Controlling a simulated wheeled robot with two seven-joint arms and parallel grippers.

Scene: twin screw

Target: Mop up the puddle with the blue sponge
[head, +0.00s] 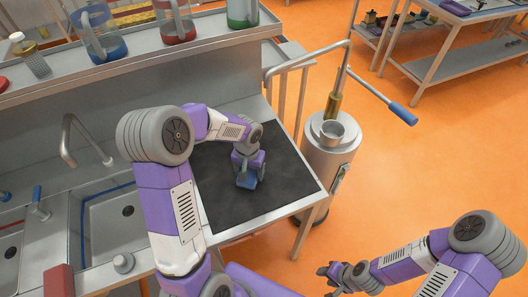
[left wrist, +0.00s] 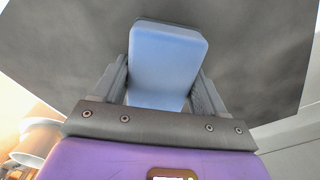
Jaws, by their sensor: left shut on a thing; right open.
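The blue sponge (head: 246,181) is at the tip of my left gripper (head: 247,172), low over the dark mat (head: 226,207) on the metal counter. In the left wrist view the light blue sponge (left wrist: 167,58) sits between the two fingers of my left gripper (left wrist: 162,85), which is shut on it. I cannot tell whether the sponge touches the mat. No puddle can be made out on the visible part of the mat; my arm covers part of it. My right gripper (head: 335,272) is open and empty, out over the orange floor at the lower right.
A sink (head: 105,215) with a tap (head: 78,140) lies left of the mat. A shelf (head: 150,50) with several jugs runs behind the counter. A metal cylinder stand (head: 328,165) with a blue-handled lever (head: 400,112) stands beyond the counter's right edge. A red block (head: 58,280) sits at lower left.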

